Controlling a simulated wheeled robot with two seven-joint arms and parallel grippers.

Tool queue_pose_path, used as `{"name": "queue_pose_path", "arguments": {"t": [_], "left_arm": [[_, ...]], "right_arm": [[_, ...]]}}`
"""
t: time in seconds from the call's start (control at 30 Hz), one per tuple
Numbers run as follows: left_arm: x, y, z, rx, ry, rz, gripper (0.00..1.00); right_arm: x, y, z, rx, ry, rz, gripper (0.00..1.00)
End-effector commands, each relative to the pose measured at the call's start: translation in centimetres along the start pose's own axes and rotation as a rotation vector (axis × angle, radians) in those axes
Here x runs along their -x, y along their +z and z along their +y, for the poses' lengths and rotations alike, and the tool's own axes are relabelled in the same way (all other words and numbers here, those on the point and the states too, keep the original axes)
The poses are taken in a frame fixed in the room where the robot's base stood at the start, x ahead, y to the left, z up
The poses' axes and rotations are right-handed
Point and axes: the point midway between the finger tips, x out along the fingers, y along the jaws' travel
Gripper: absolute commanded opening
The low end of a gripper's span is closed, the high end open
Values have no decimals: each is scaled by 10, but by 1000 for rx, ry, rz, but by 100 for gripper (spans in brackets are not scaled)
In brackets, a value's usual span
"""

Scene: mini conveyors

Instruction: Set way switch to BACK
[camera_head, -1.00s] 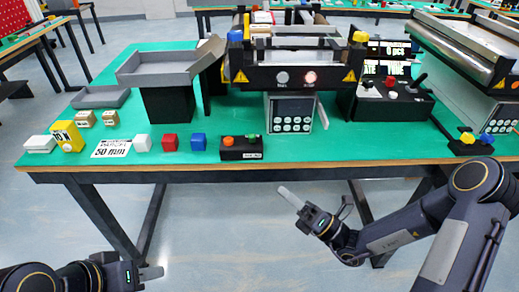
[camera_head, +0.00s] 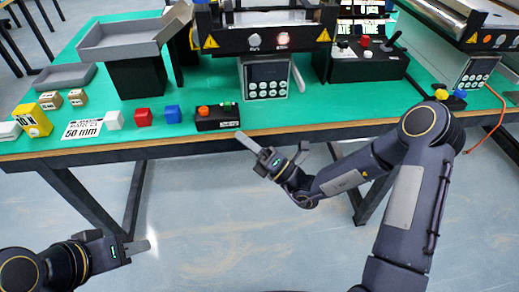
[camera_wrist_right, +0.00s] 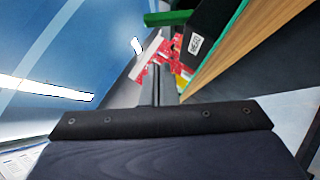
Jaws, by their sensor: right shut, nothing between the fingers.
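I cannot tell for certain which control is the way switch. A small black box (camera_head: 217,118) with an orange and a green knob and a white label sits at the table's front edge. A black control box (camera_head: 368,62) with a joystick and several buttons stands further back right. My right gripper (camera_head: 243,139) is shut and empty, its tips in front of the small black box, near the table edge; contact cannot be told. Its shut fingers also show in the right wrist view (camera_wrist_right: 156,78). My left gripper (camera_head: 138,247) looks shut and empty, low in front of the table.
Another small box (camera_head: 449,98) with yellow and blue knobs is at right.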

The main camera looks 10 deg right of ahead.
Motion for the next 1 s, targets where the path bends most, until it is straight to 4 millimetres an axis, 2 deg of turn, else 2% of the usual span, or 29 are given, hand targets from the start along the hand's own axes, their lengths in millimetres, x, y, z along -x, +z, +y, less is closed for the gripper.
{"name": "queue_pose_path", "arguments": {"t": [0.1,0.33,0.83,1.0], "left_arm": [[0,0,0,0,0,0,36],[0,0,0,0,0,0,36],[0,0,0,0,0,0,36],[8,-4,4,0,0,0,36]], "right_arm": [[-26,-1,1,1,4,3,0],[-48,22,0,4,2,0,0],[-53,29,0,0,-1,0,0],[-52,34,4,-14,-15,-1,0]]}}
